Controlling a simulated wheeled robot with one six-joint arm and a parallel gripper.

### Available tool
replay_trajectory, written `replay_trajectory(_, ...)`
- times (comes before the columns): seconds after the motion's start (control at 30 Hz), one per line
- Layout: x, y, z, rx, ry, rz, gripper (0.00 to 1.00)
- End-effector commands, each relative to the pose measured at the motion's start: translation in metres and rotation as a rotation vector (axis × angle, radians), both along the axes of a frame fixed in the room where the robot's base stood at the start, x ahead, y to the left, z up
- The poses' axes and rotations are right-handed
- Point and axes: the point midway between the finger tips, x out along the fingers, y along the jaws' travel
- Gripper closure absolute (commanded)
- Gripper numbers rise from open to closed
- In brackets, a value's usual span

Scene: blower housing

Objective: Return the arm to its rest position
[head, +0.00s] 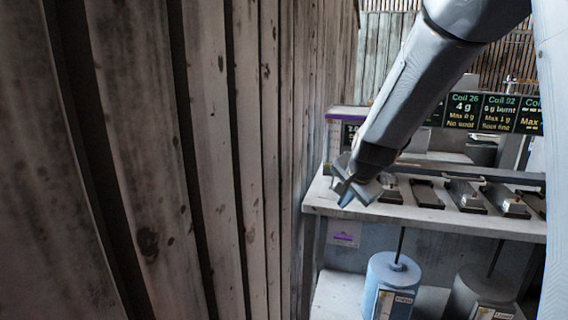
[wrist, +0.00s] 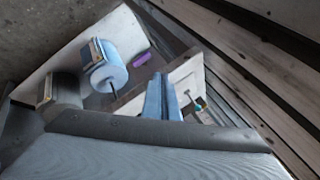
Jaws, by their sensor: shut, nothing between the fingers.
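My arm reaches down from the upper right of the head view, in front of a shelf. My gripper (head: 347,190) is at its lower end, near the left end of the shelf's front edge. Its fingers are shut and hold nothing. In the wrist view the shut fingers (wrist: 163,98) point toward the shelf area. I cannot tell the exact gap between the gripper and the shelf.
A wooden plank wall (head: 190,160) fills the left. The shelf (head: 440,218) holds several small metal devices under dark label signs (head: 463,108). Below stand a blue cylinder (head: 392,278) and a grey cylinder (head: 480,290), each with an upright rod. A purple-marked label (head: 344,234) is under the shelf.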

Motion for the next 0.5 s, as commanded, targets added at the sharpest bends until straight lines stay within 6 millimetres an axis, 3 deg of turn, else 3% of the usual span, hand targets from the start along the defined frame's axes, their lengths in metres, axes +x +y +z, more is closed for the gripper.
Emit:
replay_trajectory(0.03,-0.034,0.002,-0.013,-0.054,0.064,0.09,1.0)
replay_trajectory(0.1,-0.079,0.004,-0.032,-0.127,0.154,0.228,1.0)
replay_trajectory(0.3,-0.205,0.001,-0.07,-0.277,0.383,0.605,1.0)
replay_trajectory(0.4,-0.253,-0.003,-0.081,-0.318,0.464,0.753,1.0)
replay_trajectory(0.5,-0.285,-0.006,-0.087,-0.34,0.517,0.854,1.0)
